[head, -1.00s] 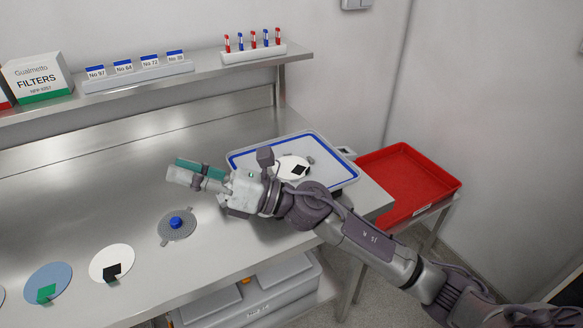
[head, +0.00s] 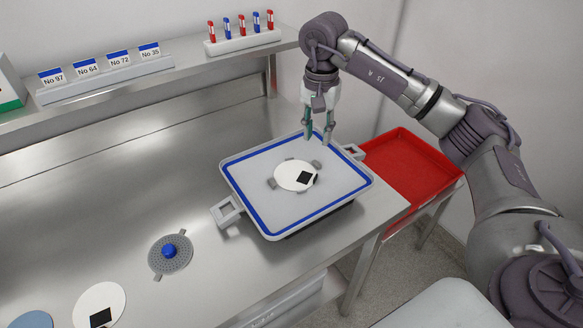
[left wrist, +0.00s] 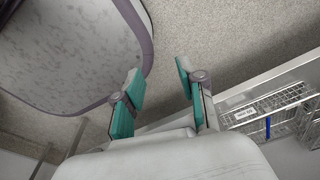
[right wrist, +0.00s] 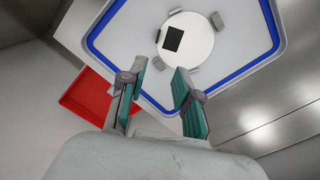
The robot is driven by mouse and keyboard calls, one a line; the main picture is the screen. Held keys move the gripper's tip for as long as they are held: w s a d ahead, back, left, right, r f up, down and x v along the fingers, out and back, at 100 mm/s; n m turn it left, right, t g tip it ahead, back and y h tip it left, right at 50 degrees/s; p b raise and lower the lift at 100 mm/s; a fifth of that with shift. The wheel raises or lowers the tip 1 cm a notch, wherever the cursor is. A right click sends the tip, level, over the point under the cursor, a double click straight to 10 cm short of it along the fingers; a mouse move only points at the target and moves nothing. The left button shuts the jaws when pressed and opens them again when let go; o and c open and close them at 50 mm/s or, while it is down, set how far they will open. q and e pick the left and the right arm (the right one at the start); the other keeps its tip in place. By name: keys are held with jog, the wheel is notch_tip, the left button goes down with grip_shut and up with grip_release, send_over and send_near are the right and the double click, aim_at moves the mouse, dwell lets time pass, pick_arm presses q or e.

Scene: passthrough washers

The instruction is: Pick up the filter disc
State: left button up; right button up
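A white filter disc (head: 288,173) with a black square tab lies in the middle of the white blue-lined tray (head: 258,226). It also shows at the top of the right wrist view (right wrist: 201,44). Another white disc with a black tab (head: 97,298) lies on the bench at the lower left, beside a partly cut-off blue disc (head: 30,319). My right gripper (head: 318,138) points down over the tray's far right edge, open and empty, its fingers apart from the disc. My left gripper (left wrist: 158,95) shows only in the left wrist view, open and empty over the floor.
A grey perforated disc with a blue knob (head: 158,262) lies on the steel bench left of the tray. A red bin (head: 425,165) stands right of the bench. A shelf behind holds label cards (head: 118,62) and a rack of red and blue tubes (head: 242,42).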

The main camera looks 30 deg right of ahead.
send_over(317, 174)
notch_tip(317, 174, down, 5)
jog(key=shift+a+r+p, duration=0.1)
jog(key=shift+p, duration=0.35)
notch_tip(317, 174, down, 3)
jog(key=shift+p, duration=0.65)
notch_tip(317, 174, down, 4)
jog(key=shift+r+p, duration=0.25)
jog(key=shift+p, duration=0.35)
jog(key=shift+f, duration=0.2)
pick_arm(q)
jog(key=shift+g, duration=0.3)
jog(key=s+r, duration=0.3)
jog(key=shift+s+r, duration=0.15)
jog(key=shift+s, duration=0.05)
pick_arm(e)
grip_shut()
